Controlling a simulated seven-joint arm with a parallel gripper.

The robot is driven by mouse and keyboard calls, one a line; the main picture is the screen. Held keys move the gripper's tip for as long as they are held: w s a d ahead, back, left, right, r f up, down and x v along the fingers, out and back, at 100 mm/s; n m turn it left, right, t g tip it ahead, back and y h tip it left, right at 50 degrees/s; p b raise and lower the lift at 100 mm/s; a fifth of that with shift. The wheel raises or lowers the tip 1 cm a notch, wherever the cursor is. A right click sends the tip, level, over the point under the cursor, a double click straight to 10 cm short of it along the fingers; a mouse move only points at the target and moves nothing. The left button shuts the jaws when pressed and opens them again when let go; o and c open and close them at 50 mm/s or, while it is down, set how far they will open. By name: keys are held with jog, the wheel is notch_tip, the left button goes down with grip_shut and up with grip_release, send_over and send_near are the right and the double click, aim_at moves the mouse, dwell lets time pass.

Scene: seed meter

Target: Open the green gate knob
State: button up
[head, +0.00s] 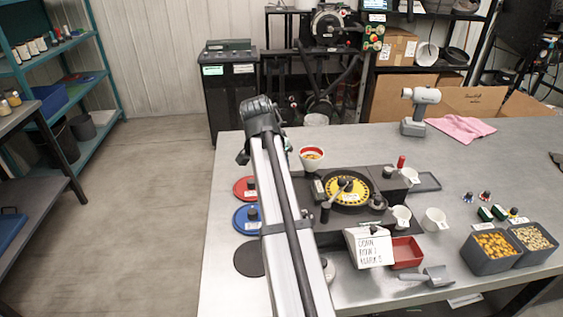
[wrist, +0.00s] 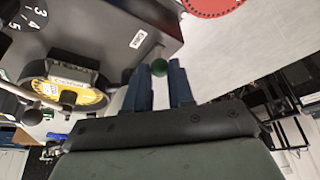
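In the head view the seed meter (head: 326,197) stands on the table with a yellow seed disc (head: 350,194). There my own arm hides the gripper and the knob.
A red disc (head: 243,187), a blue disc (head: 243,222) and a dark disc (head: 247,259) lie left of the meter. A red-rimmed cup (head: 312,157) stands behind it. A white sign (head: 370,249), red tray (head: 406,252) and scoop (head: 430,277) are in front. Seed bins (head: 490,262) stand right.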

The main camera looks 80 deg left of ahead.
jog(key=o, duration=0.4)
jog(key=v, duration=1.3)
jog(key=shift+s+d+r, duration=0.1)
jog(key=shift+r, duration=0.3)
